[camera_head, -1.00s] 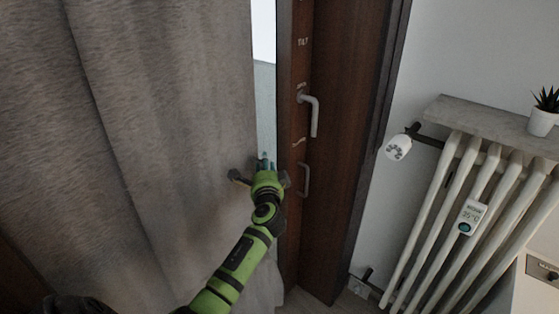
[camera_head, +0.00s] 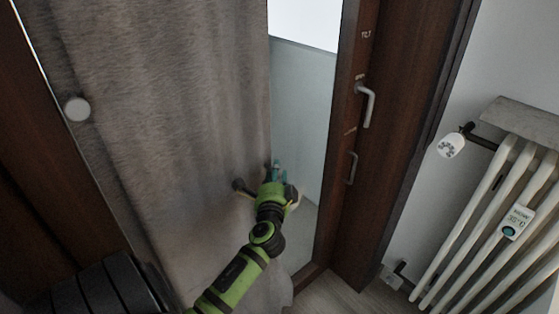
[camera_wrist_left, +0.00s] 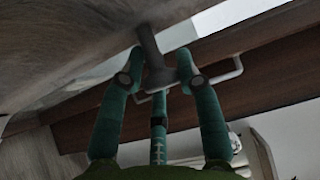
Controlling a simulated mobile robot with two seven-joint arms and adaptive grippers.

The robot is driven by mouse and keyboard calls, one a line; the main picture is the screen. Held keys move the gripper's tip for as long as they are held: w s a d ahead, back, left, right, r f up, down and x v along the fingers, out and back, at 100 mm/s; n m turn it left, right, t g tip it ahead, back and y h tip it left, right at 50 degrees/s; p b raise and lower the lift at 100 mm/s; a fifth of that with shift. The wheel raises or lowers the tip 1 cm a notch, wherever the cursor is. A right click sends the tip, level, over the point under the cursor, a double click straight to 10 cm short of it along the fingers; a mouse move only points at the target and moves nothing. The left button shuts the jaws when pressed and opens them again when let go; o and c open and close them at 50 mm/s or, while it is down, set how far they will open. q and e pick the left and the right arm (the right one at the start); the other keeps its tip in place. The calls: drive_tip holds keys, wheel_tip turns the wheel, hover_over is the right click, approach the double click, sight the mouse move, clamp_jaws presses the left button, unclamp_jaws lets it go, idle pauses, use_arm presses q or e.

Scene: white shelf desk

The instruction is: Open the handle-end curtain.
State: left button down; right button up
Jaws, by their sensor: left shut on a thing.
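The grey-brown curtain (camera_head: 170,110) hangs in folds across the left and middle of the head view. Its right edge stands apart from the brown door frame, with pale glass showing in the gap. In the left wrist view, the teal fingers of my left gripper (camera_wrist_left: 160,75) close around a dark grey piece (camera_wrist_left: 150,45) in front of the curtain (camera_wrist_left: 60,40). The exact grip is partly hidden. My right gripper is not in view.
The brown door (camera_head: 385,150) with a grey lever handle (camera_head: 367,105) and a lower pull (camera_head: 351,168) stands right of the gap. A white radiator (camera_head: 480,220) is at the far right. A round white knob (camera_head: 77,109) is at the left.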

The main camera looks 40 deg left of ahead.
use_arm(q)
drive_tip(key=shift+r, duration=0.25)
drive_tip(key=c, duration=0.9)
unclamp_jaws()
drive_tip(key=shift+s, duration=0.1)
drive_tip(key=shift+s+d+f, duration=0.1)
drive_tip(key=shift+s+f, duration=0.05)
drive_tip(key=shift+f, duration=0.05)
drive_tip(key=v, duration=1.1)
drive_tip(key=shift+s+d+r, duration=0.15)
drive_tip(key=shift+s+d, duration=0.05)
drive_tip(key=shift+s, duration=0.05)
